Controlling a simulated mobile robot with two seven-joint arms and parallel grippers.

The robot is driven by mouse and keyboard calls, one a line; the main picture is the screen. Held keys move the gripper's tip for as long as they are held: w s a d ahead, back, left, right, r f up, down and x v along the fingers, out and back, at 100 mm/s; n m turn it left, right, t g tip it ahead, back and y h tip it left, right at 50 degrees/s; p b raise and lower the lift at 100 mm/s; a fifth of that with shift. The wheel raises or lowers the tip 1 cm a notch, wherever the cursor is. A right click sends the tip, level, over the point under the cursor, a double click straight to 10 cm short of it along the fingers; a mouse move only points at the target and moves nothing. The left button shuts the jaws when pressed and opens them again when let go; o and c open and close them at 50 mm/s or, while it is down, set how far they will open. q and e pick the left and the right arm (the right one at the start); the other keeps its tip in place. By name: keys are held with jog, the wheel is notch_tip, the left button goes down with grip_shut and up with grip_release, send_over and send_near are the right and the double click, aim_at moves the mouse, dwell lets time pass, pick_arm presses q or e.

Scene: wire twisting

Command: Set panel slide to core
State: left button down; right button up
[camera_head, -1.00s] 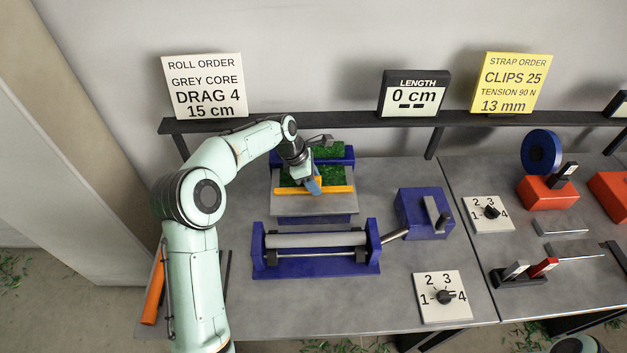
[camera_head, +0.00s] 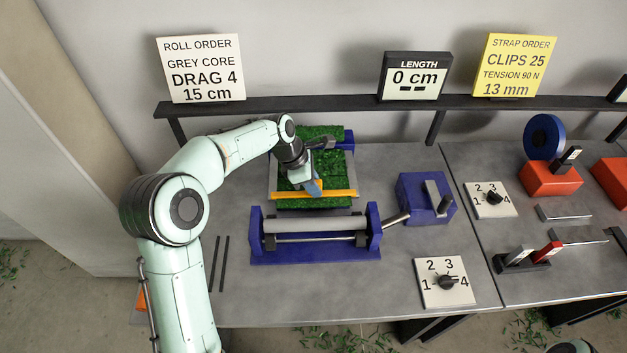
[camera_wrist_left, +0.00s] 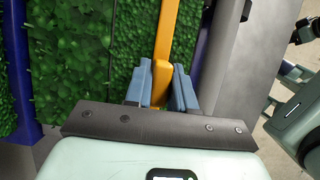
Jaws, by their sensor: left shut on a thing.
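An orange bar (camera_head: 340,193) lies across the green leafy panel (camera_head: 322,137), close behind the grey core (camera_head: 315,225) in its blue stand. A strip of green shows between the bar and the core. My left gripper (camera_head: 312,187) is shut on the bar near its middle. In the left wrist view the blue fingers (camera_wrist_left: 160,88) clasp the orange bar (camera_wrist_left: 168,30), with green panel (camera_wrist_left: 75,70) on its left and a narrow green strip on its right.
A blue crank box (camera_head: 425,207) stands right of the stand. A numbered dial (camera_head: 434,293) sits at the front. Signs (camera_head: 202,70) and a length display (camera_head: 417,78) reading 0 cm stand on the back shelf.

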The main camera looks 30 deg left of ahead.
pick_arm(q)
jog(key=c, duration=1.3)
grip_release()
jog(key=shift+s+d+f, duration=0.15)
jog(key=shift+s, duration=0.05)
jog(key=shift+o, duration=1.3)
jog(key=shift+s, duration=0.1)
pick_arm(e)
jog(key=shift+s+d+r, duration=0.1)
jog(key=shift+s, duration=0.05)
pick_arm(q)
jog(key=shift+r, duration=0.3)
jog(key=p+v, duration=0.1)
jog(key=v, duration=1.2)
jog(key=shift+p, duration=0.4)
pick_arm(e)
jog(key=shift+w+r, duration=0.75)
jog(key=shift+r, duration=0.3)
